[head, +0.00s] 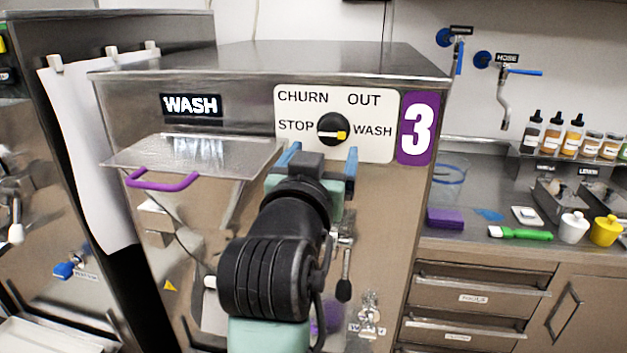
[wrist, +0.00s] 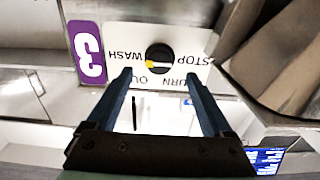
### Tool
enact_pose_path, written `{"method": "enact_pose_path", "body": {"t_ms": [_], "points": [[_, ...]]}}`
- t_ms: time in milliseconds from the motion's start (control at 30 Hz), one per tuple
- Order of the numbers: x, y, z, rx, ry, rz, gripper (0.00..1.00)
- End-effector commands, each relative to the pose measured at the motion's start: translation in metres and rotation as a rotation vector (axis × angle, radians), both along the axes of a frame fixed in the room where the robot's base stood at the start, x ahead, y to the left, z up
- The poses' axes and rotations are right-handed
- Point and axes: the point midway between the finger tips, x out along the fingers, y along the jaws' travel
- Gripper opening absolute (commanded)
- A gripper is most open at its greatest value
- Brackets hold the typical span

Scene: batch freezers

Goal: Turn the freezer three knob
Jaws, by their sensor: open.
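The black knob (head: 332,128) of freezer three sits on a white dial plate (head: 380,118) marked CHURN, OUT, STOP and WASH. Its yellow pointer is turned to the right, toward WASH. The knob also shows in the wrist view (wrist: 159,58), where the plate appears upside down. A purple label with a white 3 (head: 417,128) is right of the plate. My gripper (head: 318,160) is open, with its two blue fingers apart just below and in front of the knob. In the wrist view the fingers (wrist: 160,78) point toward the knob, with nothing between them.
A clear hopper lid (head: 195,152) with a purple handle (head: 162,181) juts out left of my gripper. A counter (head: 470,232) with bottles, a green-handled brush (head: 520,233) and small jars is at the right. Another freezer (head: 110,30) stands at the left.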

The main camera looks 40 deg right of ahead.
Motion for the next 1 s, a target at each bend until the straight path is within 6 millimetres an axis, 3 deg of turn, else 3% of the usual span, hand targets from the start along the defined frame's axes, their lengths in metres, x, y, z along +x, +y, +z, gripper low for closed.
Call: {"method": "enact_pose_path", "body": {"t_ms": [200, 400, 1000], "points": [[-0.028, 0.034, -0.002, -0.001, -0.001, 0.002, 0.85], [-0.042, 0.050, -0.001, -0.001, 0.001, 0.002, 0.85], [-0.045, 0.053, 0.000, 0.001, 0.001, 0.000, 0.85]]}}
